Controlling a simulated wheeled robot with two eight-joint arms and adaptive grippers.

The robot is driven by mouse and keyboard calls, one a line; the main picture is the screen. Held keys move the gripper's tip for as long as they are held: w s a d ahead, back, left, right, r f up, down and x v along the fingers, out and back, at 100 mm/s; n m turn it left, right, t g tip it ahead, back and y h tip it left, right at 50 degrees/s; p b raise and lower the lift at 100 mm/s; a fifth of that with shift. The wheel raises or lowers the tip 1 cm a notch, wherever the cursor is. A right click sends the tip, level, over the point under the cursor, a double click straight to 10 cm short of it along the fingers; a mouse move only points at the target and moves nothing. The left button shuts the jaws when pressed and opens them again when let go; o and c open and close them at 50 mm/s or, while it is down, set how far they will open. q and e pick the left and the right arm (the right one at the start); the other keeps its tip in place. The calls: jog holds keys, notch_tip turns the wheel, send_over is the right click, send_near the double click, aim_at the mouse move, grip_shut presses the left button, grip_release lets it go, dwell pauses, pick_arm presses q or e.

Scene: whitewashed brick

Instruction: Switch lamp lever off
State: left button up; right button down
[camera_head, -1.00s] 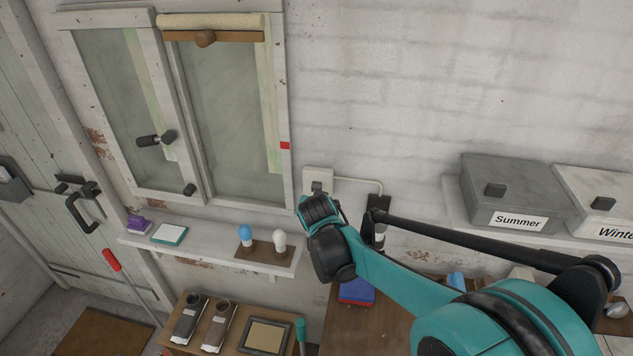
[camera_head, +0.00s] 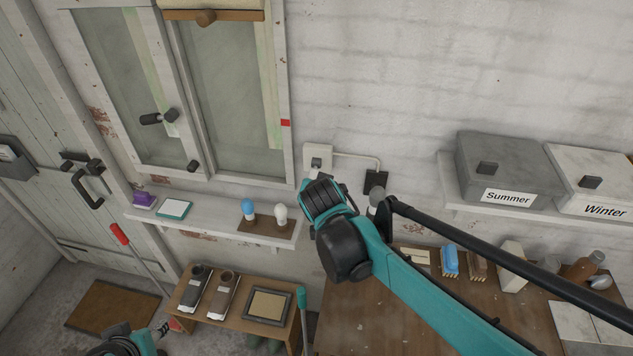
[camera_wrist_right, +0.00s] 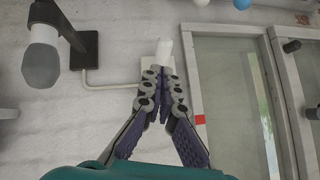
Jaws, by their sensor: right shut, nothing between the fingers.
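The white switch box (camera_head: 318,157) is on the brick wall right of the window. Its pale lever (camera_wrist_right: 165,50) shows just beyond my fingertips in the right wrist view; in the head view my wrist partly hides it. A cable runs from the box to the lamp's black wall plate (camera_head: 376,181). The lamp head (camera_wrist_right: 41,66) is grey, with no clear glow. My right gripper (camera_wrist_right: 161,75) is shut and empty, its tips close to the lever; I cannot tell whether they touch. Part of my left gripper (camera_head: 158,331) shows at the bottom left, fingers too small to judge.
A shelf (camera_head: 145,216) under the window holds two bulbs (camera_head: 265,212). A workbench (camera_head: 390,320) with several small items lies below the lamp. A grey Summer box (camera_head: 505,165) and a Winter box (camera_head: 600,180) stand on the right shelf. The wall above is clear.

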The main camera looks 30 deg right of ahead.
jog(key=shift+s+a+r, duration=0.25)
jog(key=shift+s, duration=0.25)
jog(key=shift+s+a+r, duration=0.2)
jog(key=shift+s+a, duration=0.05)
jog(key=shift+s, duration=0.25)
jog(key=shift+s, duration=0.15)
